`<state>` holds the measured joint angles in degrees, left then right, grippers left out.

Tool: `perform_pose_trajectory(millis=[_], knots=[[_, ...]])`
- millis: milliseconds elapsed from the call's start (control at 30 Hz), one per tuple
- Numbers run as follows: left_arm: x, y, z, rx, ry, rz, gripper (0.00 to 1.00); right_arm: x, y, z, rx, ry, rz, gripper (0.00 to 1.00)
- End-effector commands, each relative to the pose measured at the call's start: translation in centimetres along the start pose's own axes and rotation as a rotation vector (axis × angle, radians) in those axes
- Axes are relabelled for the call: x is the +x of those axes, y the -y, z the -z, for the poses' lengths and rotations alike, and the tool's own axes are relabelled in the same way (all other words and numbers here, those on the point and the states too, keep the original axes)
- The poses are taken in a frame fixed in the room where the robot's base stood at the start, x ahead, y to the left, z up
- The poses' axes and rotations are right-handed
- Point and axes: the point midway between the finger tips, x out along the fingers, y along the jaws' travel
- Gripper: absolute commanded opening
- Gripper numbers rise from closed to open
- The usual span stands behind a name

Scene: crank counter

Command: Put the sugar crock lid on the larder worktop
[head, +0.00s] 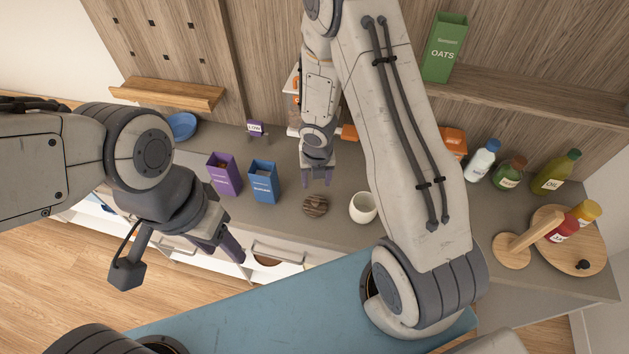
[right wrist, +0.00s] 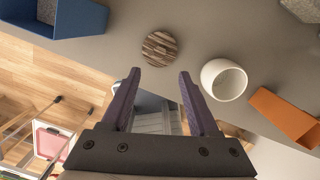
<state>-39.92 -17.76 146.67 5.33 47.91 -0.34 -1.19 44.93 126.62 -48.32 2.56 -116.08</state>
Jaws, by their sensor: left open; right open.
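A round brown striped lid (head: 315,205) lies flat on the grey larder worktop (head: 283,222), between the blue carton and the white crock. The white crock (head: 362,208) stands open-topped to its right, apart from it. My right gripper (head: 319,184) is open and empty above the worktop, just behind the lid in the head view. In the right wrist view, the lid (right wrist: 160,48) shows just beyond the open fingertips (right wrist: 160,74), and the crock (right wrist: 223,79) is to the right. My left gripper (head: 232,253) is open and empty near the drawer fronts.
A purple carton (head: 223,175) and a blue carton (head: 263,181) stand left of the lid. Bottles (head: 483,160) and a round wooden board (head: 590,255) are at right. A green oats box (head: 445,47) is on the shelf. The worktop around the lid is clear.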

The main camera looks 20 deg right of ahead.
Motion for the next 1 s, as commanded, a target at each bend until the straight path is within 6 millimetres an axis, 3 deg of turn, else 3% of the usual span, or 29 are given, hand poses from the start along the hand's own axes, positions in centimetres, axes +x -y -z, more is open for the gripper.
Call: perform_pose_trajectory(millis=[167, 267, 367, 467, 600, 800, 1000], knots=[[-0.4, 0.0, 0.0, -0.001, 0.0, 0.0, 0.5, -3.9, -1.4, -0.3, 0.189, 0.037, 0.023, 0.61], [-0.4, 0.0, 0.0, -0.001, 0.0, 0.0, 0.5, -8.2, -3.1, 0.5, 0.473, 0.077, 0.036, 0.61], [-0.3, 0.0, 0.0, -0.001, 0.0, 0.0, 0.5, -13.1, -4.9, 2.7, 0.83, 0.1, 0.029, 0.61], [-0.3, 0.0, 0.0, -0.001, 0.0, 0.0, 0.5, -17.5, -6.4, 6.2, 1.191, 0.088, 0.011, 0.61], [-0.3, 0.0, 0.0, -0.001, 0.0, 0.0, 0.5, -22.5, -7.7, 12.3, 1.661, 0.01, 0.0, 0.61], [-0.3, 0.0, 0.0, -0.001, 0.0, 0.0, 0.5, -26.4, -7.9, 19.4, 2.101, -0.128, 0.067, 0.61], [-0.3, 0.0, 0.0, -0.001, 0.0, 0.0, 0.5, -27.5, -7.7, 21.8, 2.242, -0.177, 0.118, 0.61]])
